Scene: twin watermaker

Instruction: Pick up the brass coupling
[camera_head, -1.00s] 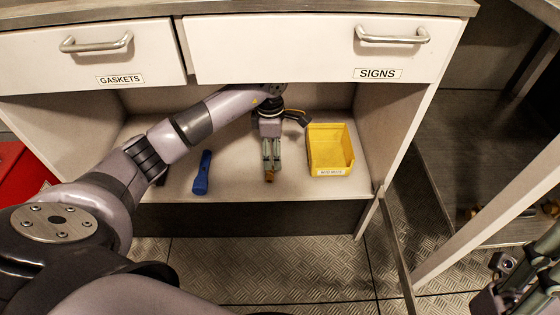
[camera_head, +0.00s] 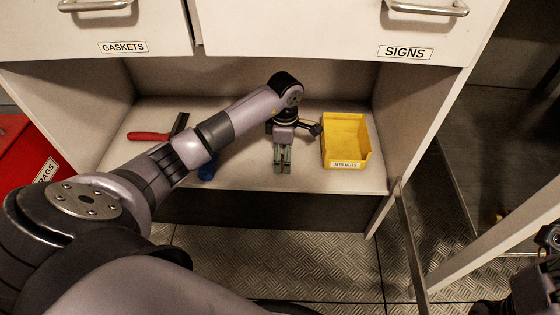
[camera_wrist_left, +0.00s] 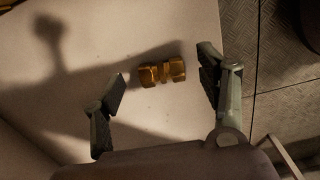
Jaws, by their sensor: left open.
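The brass coupling (camera_wrist_left: 162,71) lies on the pale shelf in the left wrist view, with a ribbed body and nut-like ends. My left gripper (camera_wrist_left: 160,78) is open, with one finger on each side of the coupling and visible gaps between them; whether it is at the coupling's height I cannot tell. In the head view my left gripper (camera_head: 282,167) points down at the shelf's front part, left of the yellow bin, and I cannot make out the coupling there. My right gripper (camera_head: 537,270) shows only partly at the lower right edge, and its jaws are unclear.
The yellow bin (camera_head: 346,164) stands just right of my left gripper. A blue object (camera_head: 207,171) is partly hidden by my left arm. A red-handled tool (camera_head: 150,135) lies at the shelf's left. Drawers (camera_head: 320,30) overhang the shelf (camera_head: 330,182).

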